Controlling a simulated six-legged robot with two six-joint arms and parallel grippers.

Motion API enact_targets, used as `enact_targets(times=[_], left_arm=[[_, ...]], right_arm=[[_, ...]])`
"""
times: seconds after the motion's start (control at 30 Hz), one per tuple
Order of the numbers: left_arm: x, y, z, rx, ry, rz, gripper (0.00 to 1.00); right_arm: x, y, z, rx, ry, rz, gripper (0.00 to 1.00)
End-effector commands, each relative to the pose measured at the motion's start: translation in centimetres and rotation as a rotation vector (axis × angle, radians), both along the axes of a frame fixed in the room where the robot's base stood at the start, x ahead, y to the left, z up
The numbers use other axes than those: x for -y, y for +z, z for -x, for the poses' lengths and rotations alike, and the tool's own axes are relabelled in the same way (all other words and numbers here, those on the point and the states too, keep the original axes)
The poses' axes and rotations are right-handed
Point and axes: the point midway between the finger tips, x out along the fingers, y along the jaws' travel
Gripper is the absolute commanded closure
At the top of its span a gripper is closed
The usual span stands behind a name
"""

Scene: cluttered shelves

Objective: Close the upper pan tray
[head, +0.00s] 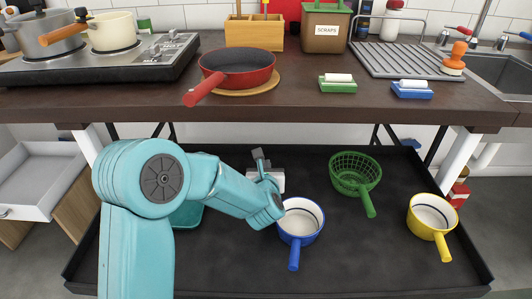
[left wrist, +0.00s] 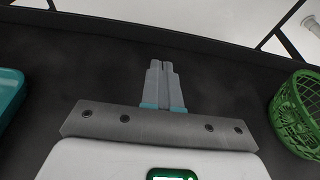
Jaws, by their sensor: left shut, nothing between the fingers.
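A wide black pan tray (head: 350,262) lies below the counter and extends toward me, its front rim near the bottom of the head view. No second tray shows clearly. The tray's dark floor and back rim also show in the left wrist view (left wrist: 95,75). My left gripper (head: 258,156) is over the middle of the tray, pointing toward its back; its fingers are together and empty in the left wrist view (left wrist: 160,66). Whether it touches the tray I cannot tell. My left arm hides part of the tray's left side. My right gripper is not in view.
In the tray are a blue pan (head: 296,240), a green colander (head: 352,186), a yellow pan (head: 428,236) and a teal item (head: 188,214) partly behind my arm. The counter (head: 300,110) above holds a red pan (head: 236,76). A white drawer (head: 38,178) stands open at left.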

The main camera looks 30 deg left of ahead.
Motion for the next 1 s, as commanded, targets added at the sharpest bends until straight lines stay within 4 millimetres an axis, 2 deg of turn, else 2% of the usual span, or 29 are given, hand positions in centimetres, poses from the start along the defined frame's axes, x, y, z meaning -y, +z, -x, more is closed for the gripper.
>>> enact_targets(times=[0.27,0.5,1.0], left_arm=[[-3.1,-2.1,-4.8,0.0,0.003,0.0,1.0],[-4.8,-1.9,-7.6,0.0,0.002,0.0,1.0],[-5.1,-1.8,-8.3,-0.001,0.0,0.001,1.0]], right_arm=[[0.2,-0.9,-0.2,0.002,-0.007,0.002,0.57],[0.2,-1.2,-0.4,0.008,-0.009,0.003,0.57],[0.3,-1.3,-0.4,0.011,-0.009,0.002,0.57]])
